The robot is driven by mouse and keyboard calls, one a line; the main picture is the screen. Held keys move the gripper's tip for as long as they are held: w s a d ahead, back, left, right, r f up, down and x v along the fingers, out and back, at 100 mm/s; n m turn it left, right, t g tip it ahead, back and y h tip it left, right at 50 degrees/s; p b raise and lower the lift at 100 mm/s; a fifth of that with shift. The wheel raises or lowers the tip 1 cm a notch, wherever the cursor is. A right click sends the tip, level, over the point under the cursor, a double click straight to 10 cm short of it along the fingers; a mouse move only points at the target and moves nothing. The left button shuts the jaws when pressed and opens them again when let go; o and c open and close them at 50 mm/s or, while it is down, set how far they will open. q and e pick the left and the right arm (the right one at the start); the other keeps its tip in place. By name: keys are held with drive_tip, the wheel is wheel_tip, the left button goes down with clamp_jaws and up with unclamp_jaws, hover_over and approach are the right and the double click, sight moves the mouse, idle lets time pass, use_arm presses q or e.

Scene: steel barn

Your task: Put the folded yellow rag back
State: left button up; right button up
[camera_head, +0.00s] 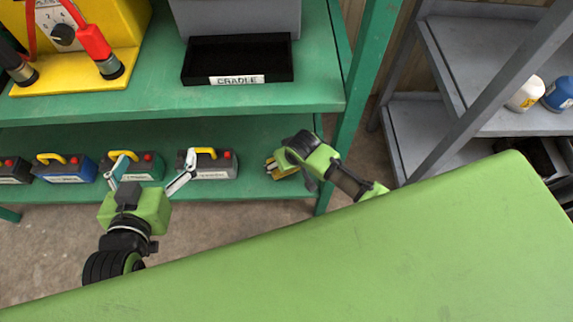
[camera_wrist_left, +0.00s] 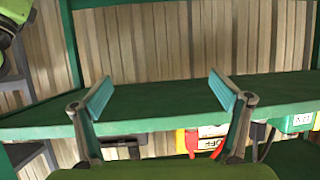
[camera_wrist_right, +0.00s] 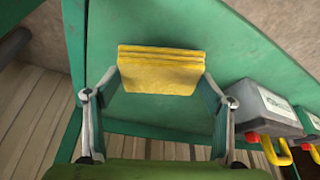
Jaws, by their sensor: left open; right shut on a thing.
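The folded yellow rag (camera_wrist_right: 160,72) is between the fingers of my right gripper (camera_wrist_right: 160,92), which is shut on its sides in the right wrist view. Behind it is the lower green shelf (camera_head: 240,184). In the head view my right gripper (camera_head: 276,170) is at the shelf's right end, and it mostly hides the rag (camera_head: 286,174). I cannot tell whether the rag touches the shelf. My left gripper (camera_head: 151,174) is open and empty in front of the batteries. In the left wrist view, its spread fingers (camera_wrist_left: 160,88) have nothing between them.
Several batteries with yellow handles, such as the grey one (camera_head: 215,164), stand left of the rag. A black tray labelled CRADLE (camera_head: 237,79) sits on the upper green shelf. A green post (camera_head: 350,120) stands right of the rag. Grey shelving (camera_head: 425,125) is farther right.

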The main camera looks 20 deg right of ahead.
use_arm(q)
drive_tip(key=shift+w+d+r+t+h, duration=0.15)
drive_tip(key=shift+w+r+t, duration=0.15)
drive_tip(key=shift+r, duration=0.4)
drive_tip(key=shift+w+d+r+t+h, duration=0.1)
drive_tip(key=shift+w+d+r+t, duration=0.15)
drive_tip(key=shift+r+t, duration=0.3)
drive_tip(key=shift+w+d+r+t+h, duration=0.15)
drive_tip(key=shift+w+r+t, duration=0.1)
drive_tip(key=shift+r, duration=0.55)
use_arm(e)
drive_tip(key=shift+f, duration=0.9)
drive_tip(key=shift+f+b, duration=0.15)
drive_tip(key=shift+b, duration=0.15)
drive_tip(key=o, duration=1.1)
use_arm(q)
drive_tip(key=shift+r, duration=0.1)
